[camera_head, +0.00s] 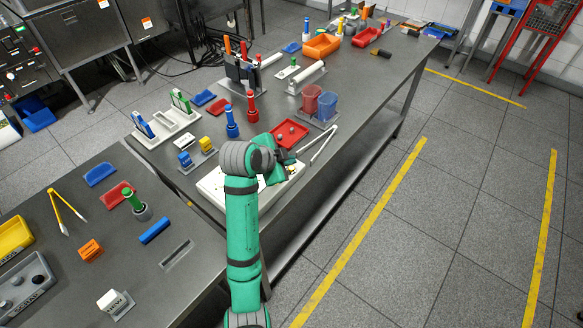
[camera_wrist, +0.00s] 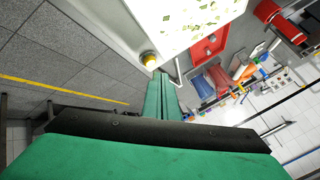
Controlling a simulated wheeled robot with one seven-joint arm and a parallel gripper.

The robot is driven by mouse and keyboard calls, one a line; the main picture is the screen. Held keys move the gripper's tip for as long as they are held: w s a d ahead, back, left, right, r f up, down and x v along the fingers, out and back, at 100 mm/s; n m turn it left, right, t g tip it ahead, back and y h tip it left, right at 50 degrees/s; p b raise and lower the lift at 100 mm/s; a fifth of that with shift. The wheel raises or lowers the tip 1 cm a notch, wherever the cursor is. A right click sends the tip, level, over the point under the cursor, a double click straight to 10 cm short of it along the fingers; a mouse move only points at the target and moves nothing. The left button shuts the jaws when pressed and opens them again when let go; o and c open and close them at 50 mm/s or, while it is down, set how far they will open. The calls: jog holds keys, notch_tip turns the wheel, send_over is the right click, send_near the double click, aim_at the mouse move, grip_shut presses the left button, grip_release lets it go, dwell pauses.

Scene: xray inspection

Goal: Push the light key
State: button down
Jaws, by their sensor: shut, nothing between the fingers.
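A white flat box (camera_head: 212,190), with a pale top bearing small dark and yellow marks, lies on the dark table beneath my arm. It fills the top of the wrist view (camera_wrist: 200,22). A small round yellow knob (camera_wrist: 149,59) on the box's side face looks like the light key. My gripper (camera_wrist: 161,74) is shut and empty, its green fingertips close beside the knob. I cannot tell whether they touch it. In the head view my gripper (camera_head: 287,158) is over the box's right end, and my arm hides part of the box; the knob is not visible there.
Red (camera_head: 312,100) and blue (camera_head: 328,107) cups stand farther back. Blue (camera_head: 231,122) and red (camera_head: 252,106) upright tools stand to the left. Floor beyond the table's right edge is clear.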

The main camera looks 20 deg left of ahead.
jog(key=shift+w+r, duration=0.15)
jog(key=shift+r, duration=2.1)
jog(key=shift+f, duration=0.1)
jog(key=s+d+f+n+t, duration=0.25)
jog(key=d+f+n, duration=0.25)
jog(key=d+f, duration=0.6)
jog(key=s+d+f+n+t+y, duration=0.1)
jog(key=s+d+f+n, duration=0.15)
jog(key=s+f, duration=0.25)
jog(key=s+d+f+n, duration=0.2)
jog(key=s+d+f, duration=0.2)
jog(key=s+f, duration=0.15)
jog(key=s+d+n+t+y, duration=0.1)
jog(key=s+d+n+y, duration=0.1)
jog(key=s, duration=1.4)
jog(key=s+r+t, duration=0.1)
jog(key=s+r, duration=0.3)
jog(key=s, duration=0.3)
jog(key=s+r+t, duration=0.1)
jog(key=s+r, duration=0.3)
jog(key=s, duration=0.4)
jog(key=shift+d+h, duration=0.3)
jog(key=shift+h, duration=0.1)
